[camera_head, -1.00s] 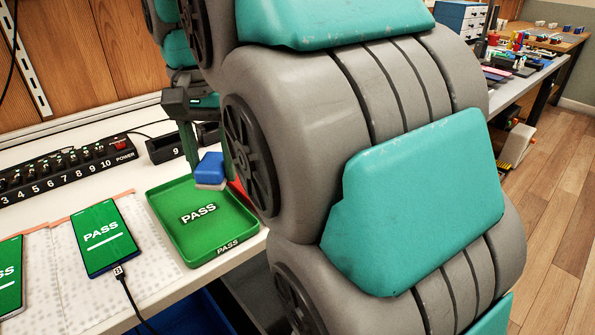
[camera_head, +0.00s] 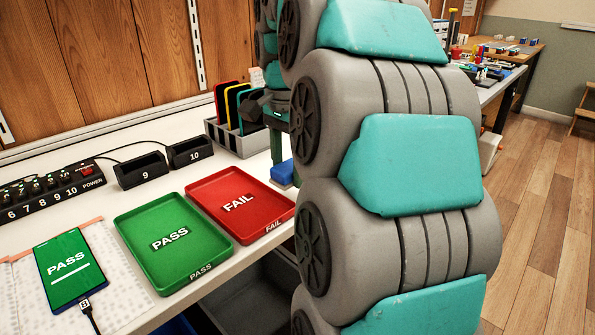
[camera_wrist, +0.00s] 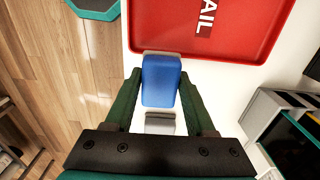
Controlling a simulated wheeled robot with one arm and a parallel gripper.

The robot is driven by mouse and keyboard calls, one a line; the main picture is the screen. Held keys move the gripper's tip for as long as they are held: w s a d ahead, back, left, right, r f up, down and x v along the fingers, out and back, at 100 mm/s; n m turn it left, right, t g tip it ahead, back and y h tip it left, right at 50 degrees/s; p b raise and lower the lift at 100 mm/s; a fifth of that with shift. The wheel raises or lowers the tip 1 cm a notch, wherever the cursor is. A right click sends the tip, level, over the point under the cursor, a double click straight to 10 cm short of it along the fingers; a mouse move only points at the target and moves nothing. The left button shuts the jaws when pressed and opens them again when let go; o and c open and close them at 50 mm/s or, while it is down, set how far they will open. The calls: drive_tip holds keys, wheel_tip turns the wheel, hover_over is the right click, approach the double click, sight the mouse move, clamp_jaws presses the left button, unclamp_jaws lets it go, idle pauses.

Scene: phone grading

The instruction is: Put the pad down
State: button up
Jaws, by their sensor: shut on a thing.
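The pad (camera_wrist: 161,82) is a blue block with a pale underside, held between the two green fingers of my gripper (camera_wrist: 160,92) in the wrist view. In the head view the pad (camera_head: 283,173) shows just right of the red FAIL tray (camera_head: 215,190), partly hidden by my arm. My gripper is shut on it. In the wrist view the pad is over the white table beside the edge of the FAIL tray (camera_wrist: 150,42). A small grey-white piece (camera_wrist: 160,123) shows below the pad between the fingers; I cannot tell what it is.
The green PASS tray (camera_head: 140,225) lies left of the FAIL tray. A grey rack (camera_head: 232,142) with coloured slabs stands behind. Docks 9 (camera_head: 140,172) and 10 (camera_head: 190,151) and a phone (camera_head: 68,268) are to the left. In the wrist view the table edge and wooden floor (camera_wrist: 50,60) are close.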

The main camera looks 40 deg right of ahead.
drive_tip(key=d, duration=0.1)
drive_tip(key=w+d, duration=0.1)
drive_tip(key=d, duration=0.2)
drive_tip(key=shift+w+d+f, duration=0.2)
drive_tip(key=shift+w+f, duration=0.05)
drive_tip(key=shift+f+p, duration=0.45)
drive_tip(key=shift+f, duration=1.3)
drive_tip(key=shift+f, duration=0.25)
